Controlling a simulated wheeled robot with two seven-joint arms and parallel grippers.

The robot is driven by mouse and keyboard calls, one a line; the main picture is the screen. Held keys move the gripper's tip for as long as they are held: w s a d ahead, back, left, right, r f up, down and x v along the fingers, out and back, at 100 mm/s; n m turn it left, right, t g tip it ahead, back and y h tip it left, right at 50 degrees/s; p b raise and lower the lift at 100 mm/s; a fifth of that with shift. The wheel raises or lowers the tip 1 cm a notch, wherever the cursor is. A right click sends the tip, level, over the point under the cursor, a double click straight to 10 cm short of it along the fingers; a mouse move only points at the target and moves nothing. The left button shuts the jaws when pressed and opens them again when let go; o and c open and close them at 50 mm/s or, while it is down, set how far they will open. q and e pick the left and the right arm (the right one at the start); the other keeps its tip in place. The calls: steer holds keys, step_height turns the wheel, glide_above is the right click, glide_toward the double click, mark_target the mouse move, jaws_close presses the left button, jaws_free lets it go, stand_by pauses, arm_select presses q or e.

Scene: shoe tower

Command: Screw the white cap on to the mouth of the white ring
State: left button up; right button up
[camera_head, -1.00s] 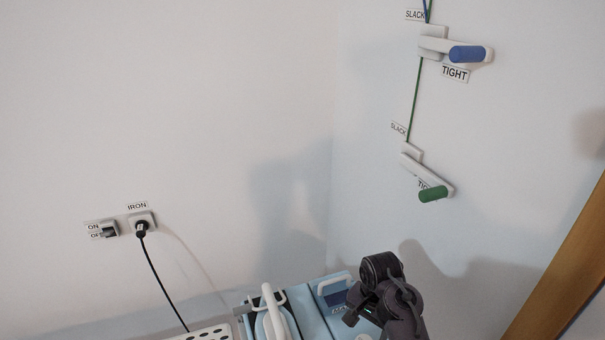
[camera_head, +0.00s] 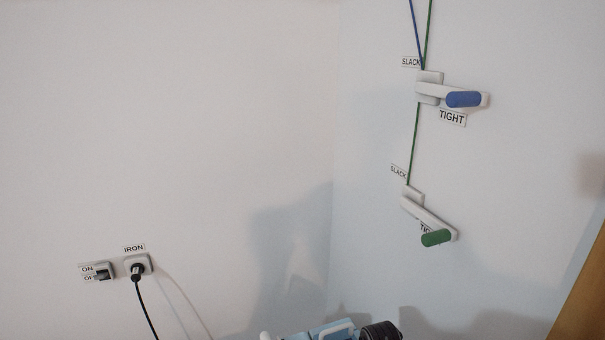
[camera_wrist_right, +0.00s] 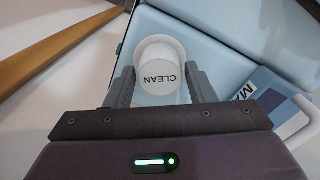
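A white rim shows around and beyond the marked face; I cannot tell whether this is the cap's own side or the white ring. In the head view only a dark part of my right arm shows at the bottom edge. My left gripper is not in view.
A light blue surface (camera_wrist_right: 215,30) lies under the white piece, with a dark blue label panel (camera_wrist_right: 256,90) to its right. In the head view the walls carry a blue-handled lever (camera_head: 463,99), a green-handled lever (camera_head: 436,238), a switch (camera_head: 103,273) and the iron's plug (camera_head: 137,268).

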steer(key=c, duration=0.9)
steer(key=shift+o, duration=0.2)
steer(key=shift+s+f+p, duration=0.15)
steer(key=shift+f+p, duration=0.15)
steer(key=shift+p, duration=0.05)
